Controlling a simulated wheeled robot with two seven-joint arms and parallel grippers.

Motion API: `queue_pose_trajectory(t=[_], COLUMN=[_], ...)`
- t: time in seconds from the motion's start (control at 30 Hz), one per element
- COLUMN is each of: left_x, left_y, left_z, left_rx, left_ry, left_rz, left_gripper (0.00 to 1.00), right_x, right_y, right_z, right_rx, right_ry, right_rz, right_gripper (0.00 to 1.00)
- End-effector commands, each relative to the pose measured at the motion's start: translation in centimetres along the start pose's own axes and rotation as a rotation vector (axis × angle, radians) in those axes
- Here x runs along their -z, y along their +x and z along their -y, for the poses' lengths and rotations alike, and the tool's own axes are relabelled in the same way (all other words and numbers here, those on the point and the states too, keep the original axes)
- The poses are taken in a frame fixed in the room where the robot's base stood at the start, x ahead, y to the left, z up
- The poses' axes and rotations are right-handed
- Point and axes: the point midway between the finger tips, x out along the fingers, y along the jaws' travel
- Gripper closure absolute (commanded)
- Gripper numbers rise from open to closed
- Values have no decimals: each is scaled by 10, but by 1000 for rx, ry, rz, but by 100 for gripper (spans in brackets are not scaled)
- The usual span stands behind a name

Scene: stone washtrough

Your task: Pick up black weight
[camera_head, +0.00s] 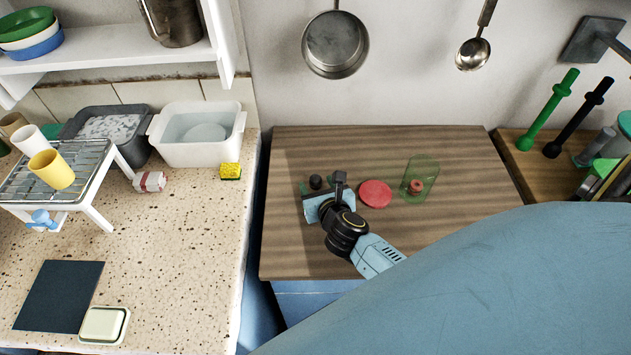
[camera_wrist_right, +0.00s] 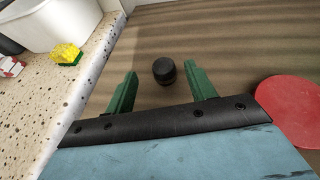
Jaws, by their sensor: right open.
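The black weight (camera_head: 316,182) is a small dark rounded cylinder on the brown wooden surface. In the right wrist view the black weight (camera_wrist_right: 164,71) stands upright just beyond the fingertips, nearer the right finger. My right gripper (camera_head: 318,187) is over the wooden surface, close to the weight. In the right wrist view my right gripper (camera_wrist_right: 165,84) has its two green fingers spread wide with nothing held between them. My left gripper is not in the head view.
A red disc (camera_head: 375,193) lies right of my gripper, and it also shows in the wrist view (camera_wrist_right: 291,110). A green glass (camera_head: 420,178) stands farther right. The speckled counter (camera_head: 190,270) is at left, with a yellow sponge (camera_head: 231,171) and white basin (camera_head: 199,150).

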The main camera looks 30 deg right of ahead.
Motion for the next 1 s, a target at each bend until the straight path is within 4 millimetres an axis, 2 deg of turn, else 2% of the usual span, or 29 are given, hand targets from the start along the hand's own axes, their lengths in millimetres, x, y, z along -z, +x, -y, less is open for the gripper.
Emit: queue_pose_trajectory(t=[0.1,0.2,0.5,0.87,1.0], left_x=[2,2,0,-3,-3], left_y=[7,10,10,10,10], left_z=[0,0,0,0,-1], left_rx=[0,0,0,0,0], left_ry=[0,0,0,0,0], left_rz=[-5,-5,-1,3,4], left_gripper=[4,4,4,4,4], right_x=[3,3,2,2,2], right_y=[21,32,37,36,36], right_z=[4,3,3,3,3], right_rx=[0,-1,-1,-1,-1], right_ry=[-1,-1,-1,-1,-1], right_rz=[2,1,0,0,1], right_gripper=[45,45,45,91,93])
